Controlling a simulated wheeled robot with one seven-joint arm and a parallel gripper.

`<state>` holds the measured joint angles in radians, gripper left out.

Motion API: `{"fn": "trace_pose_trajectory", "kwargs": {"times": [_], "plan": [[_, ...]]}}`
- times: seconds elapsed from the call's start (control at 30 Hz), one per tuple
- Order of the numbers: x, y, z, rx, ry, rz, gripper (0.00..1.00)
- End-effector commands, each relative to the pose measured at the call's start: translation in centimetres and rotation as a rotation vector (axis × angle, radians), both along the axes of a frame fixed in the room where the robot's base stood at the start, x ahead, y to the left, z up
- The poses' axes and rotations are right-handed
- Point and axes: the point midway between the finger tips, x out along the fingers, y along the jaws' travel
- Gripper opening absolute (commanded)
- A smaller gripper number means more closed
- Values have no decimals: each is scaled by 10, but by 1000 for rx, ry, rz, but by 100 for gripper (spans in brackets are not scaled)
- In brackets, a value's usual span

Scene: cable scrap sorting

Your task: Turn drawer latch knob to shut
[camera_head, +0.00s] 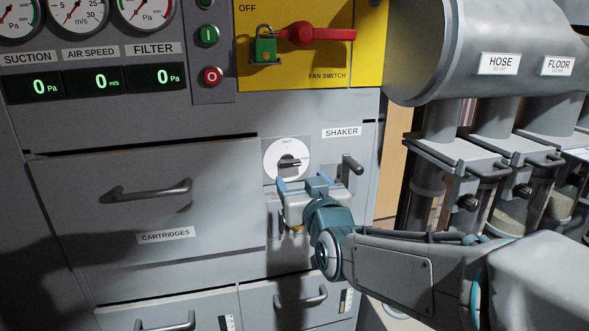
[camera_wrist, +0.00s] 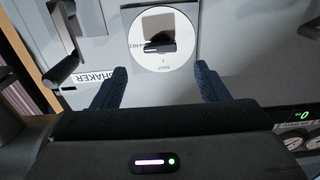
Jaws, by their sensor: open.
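The latch knob (camera_head: 290,162) is a dark grip on a round white dial plate, on the grey panel right of the cartridges drawer. Its bar lies about level, pointing right to a small mark. A mark that seems to read SHUT is at the dial's top. The knob also shows in the wrist view (camera_wrist: 158,40), which is upside down. My gripper (camera_head: 313,178) is in front of the panel, just below and right of the dial. Its fingers are open and empty in the wrist view (camera_wrist: 162,78), spread wider than the knob and apart from it.
The cartridges drawer (camera_head: 150,195) has a bar handle and looks closed. The shaker handle (camera_head: 350,167) sticks out close to my gripper's right. A yellow fan switch panel (camera_head: 350,70) with a red lever and green padlock is above. Pipes and hoppers (camera_head: 470,150) stand at the right.

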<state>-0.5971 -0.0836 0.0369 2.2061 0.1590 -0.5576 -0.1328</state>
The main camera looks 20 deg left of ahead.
Motion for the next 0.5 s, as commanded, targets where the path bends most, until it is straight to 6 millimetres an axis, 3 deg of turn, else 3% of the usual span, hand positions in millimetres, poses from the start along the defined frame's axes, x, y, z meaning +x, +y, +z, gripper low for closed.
{"fn": "trace_pose_trajectory", "kwargs": {"times": [0.3,0.5], "plan": [[46,28,-1,0,1,0,68],[62,39,-1,0,1,1,68]]}}
